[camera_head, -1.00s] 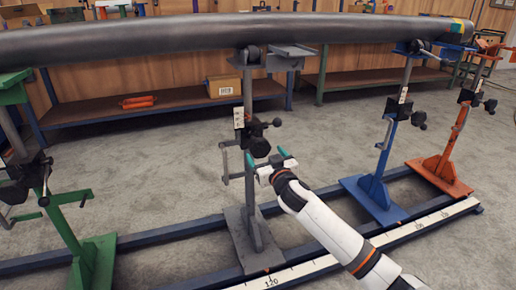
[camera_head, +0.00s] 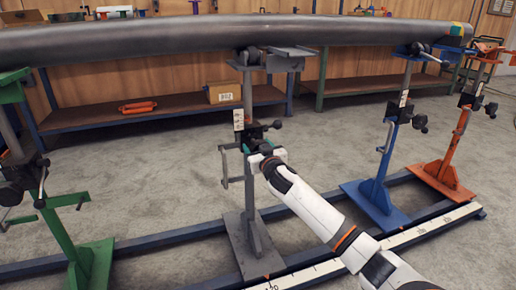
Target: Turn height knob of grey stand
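The grey stand (camera_head: 249,193) stands upright in the middle of the view under a long dark pipe (camera_head: 180,37). Black clamp parts (camera_head: 256,131) with knobs sit midway up its post, and a grey crank handle (camera_head: 226,165) hangs on their left. My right gripper (camera_head: 260,147) is at the lower black knob, coming from the lower right. A teal finger shows at the knob's left side. The gripper's body hides most of the knob, so I cannot tell whether the fingers are closed on it. My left gripper is not in view.
A green stand (camera_head: 66,225) is at the left; a blue stand (camera_head: 382,160) and an orange stand (camera_head: 456,140) are at the right. Dark blue floor rails (camera_head: 155,239) and a white scale (camera_head: 430,225) run along the bases. Workbenches line the back wall.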

